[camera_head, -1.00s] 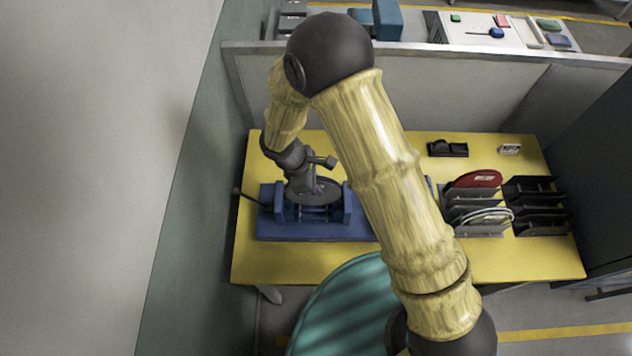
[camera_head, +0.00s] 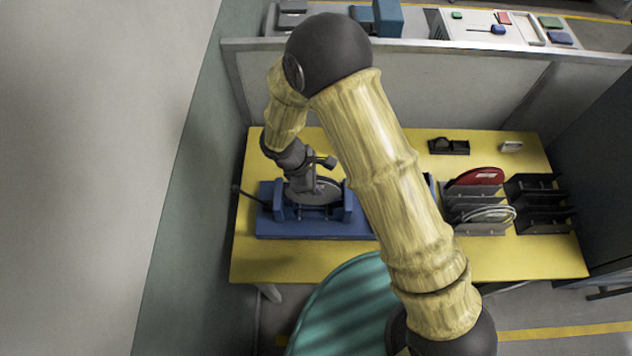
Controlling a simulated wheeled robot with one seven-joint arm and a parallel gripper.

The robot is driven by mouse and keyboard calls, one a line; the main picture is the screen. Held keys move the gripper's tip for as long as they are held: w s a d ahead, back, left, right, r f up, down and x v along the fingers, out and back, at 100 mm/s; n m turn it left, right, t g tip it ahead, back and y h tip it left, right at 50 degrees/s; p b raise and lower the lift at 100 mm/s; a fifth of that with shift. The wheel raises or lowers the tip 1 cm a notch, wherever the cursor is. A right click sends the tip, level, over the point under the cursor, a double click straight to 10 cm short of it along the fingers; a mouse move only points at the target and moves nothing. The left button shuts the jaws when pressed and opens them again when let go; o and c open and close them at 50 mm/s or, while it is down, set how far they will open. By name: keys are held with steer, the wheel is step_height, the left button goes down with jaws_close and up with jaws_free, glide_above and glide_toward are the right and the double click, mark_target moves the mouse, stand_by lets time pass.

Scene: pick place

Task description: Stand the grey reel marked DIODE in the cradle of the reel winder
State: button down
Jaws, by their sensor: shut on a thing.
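The grey reel (camera_head: 322,194) is upright at the blue reel winder (camera_head: 308,224), between the winder's two raised blue side blocks. Its lower part is hidden behind the front of the cradle. Any DIODE marking is too small to read. My gripper (camera_head: 305,188) is over the reel's left upper part and is shut on it. The fingertips are small and partly hidden. I cannot tell whether the reel touches the bottom of the cradle.
A rack (camera_head: 472,216) with a red reel (camera_head: 476,177) and a white reel (camera_head: 488,214) stands right of my arm. A black rack (camera_head: 540,203) stands beside it. A black tape dispenser (camera_head: 448,147) is behind. A teal round seat (camera_head: 345,310) is in front of the yellow table (camera_head: 500,262).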

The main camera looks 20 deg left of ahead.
steer(key=shift+f+b, duration=0.6)
steer(key=shift+f, duration=0.25)
steer(key=c, duration=0.9)
jaws_free()
steer(key=shift+c, duration=0.2)
steer(key=shift+r+p, duration=2.9)
steer(key=shift+r, duration=1.15)
